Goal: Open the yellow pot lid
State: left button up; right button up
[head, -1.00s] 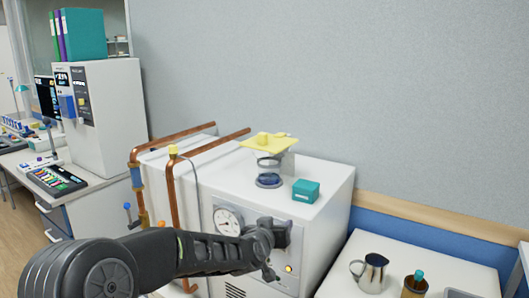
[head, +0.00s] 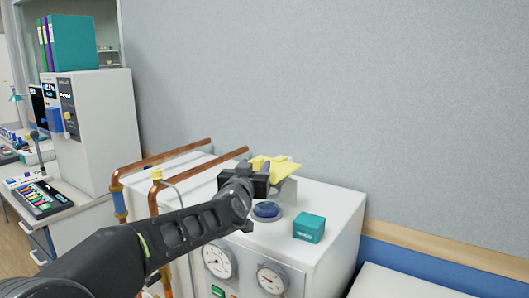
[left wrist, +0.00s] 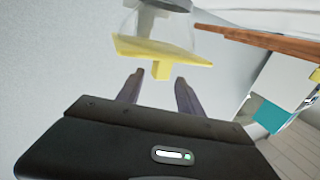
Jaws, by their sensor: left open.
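The yellow lid (head: 284,168) is a flat square plate above the white cabinet, partly hidden by my left gripper (head: 262,172). In the left wrist view the lid (left wrist: 190,54) lies across a clear glass vessel (left wrist: 150,22), and its small yellow knob (left wrist: 161,70) points towards my gripper. My left gripper (left wrist: 160,77) is open, its two dark fingers apart, with the knob at or just beyond the gap between the fingertips. I cannot tell whether they touch it. A round dark-blue item (head: 267,210) shows below the lid. My right gripper is not in view.
A teal box (head: 309,228) sits on the white cabinet (head: 335,205) to the right of the blue item. Copper pipes (head: 165,158) run along the left side. Gauges (head: 219,261) are on the cabinet's front. A grey wall stands behind.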

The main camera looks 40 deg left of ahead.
aim_at(259, 158)
pick_arm(q)
jog(key=shift+w, duration=0.1)
jog(key=shift+s+d+r, duration=0.1)
jog(key=shift+s+r, duration=0.1)
jog(key=shift+s, duration=0.1)
jog(key=shift+w+f, duration=0.1)
jog(key=shift+w, duration=0.15)
jog(key=p+x, duration=0.2)
jog(key=x, duration=0.5)
jog(key=shift+w+a, duration=0.2)
jog(key=shift+w, duration=0.05)
grip_shut()
dwell(1.0)
